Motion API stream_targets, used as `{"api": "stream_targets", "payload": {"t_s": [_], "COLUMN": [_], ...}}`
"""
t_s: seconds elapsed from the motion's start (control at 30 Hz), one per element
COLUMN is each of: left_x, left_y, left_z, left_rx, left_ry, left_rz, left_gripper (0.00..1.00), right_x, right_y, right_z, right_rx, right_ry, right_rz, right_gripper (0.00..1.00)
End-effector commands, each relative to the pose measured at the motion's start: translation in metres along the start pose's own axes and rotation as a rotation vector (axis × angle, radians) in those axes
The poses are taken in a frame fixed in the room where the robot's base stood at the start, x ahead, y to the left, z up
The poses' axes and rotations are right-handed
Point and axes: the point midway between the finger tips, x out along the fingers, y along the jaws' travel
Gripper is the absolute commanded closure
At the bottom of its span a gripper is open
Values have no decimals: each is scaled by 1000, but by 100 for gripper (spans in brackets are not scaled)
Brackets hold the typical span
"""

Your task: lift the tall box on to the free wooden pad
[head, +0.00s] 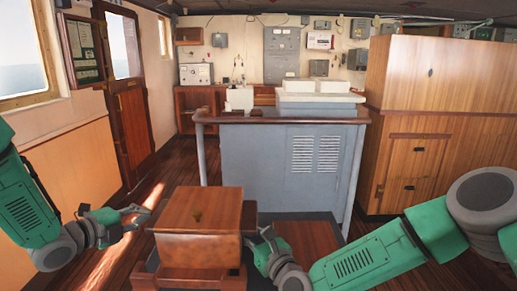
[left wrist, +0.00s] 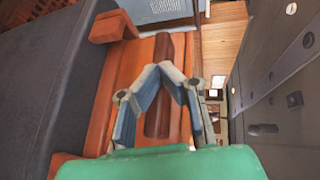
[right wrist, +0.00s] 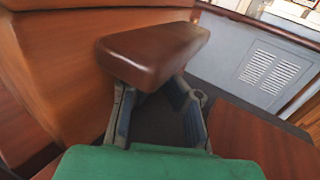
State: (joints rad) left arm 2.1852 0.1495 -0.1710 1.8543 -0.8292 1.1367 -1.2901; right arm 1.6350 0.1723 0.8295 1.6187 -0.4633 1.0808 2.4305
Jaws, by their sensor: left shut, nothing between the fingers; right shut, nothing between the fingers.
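The tall box (head: 195,248) is brown wood with a small knob on top. It stands upright on a wooden base (head: 205,282) in the lower middle of the head view. My left gripper (head: 145,213) is shut and empty beside its left side. In the left wrist view its fingertips meet in front of a dark brown bar (left wrist: 157,118) on an orange-brown wooden face. My right gripper (head: 262,238) is shut and empty at the box's right side. In the right wrist view its fingertips are hidden behind a brown side block (right wrist: 150,52). A flat wooden pad (head: 308,240) lies right of the box.
A grey console (head: 255,165) with vents and a wooden rail stands behind the box and pad. A wooden cabinet (head: 425,120) stands at the right. A wooden door (head: 130,100) is at the left. Dark plank floor is open left of the box.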

Motion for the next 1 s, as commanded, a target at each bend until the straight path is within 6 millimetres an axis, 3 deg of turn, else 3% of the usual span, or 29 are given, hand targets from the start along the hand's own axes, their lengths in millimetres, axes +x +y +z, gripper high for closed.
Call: {"api": "stream_targets", "payload": {"t_s": [1.0], "left_x": [-2], "left_y": [-8], "left_z": [0], "left_rx": [0], "left_ry": [0], "left_rz": [0], "left_gripper": [100], "right_x": [0], "right_y": [0], "right_z": [1], "right_rx": [0], "right_ry": [0], "right_rz": [0], "right_gripper": [100]}}
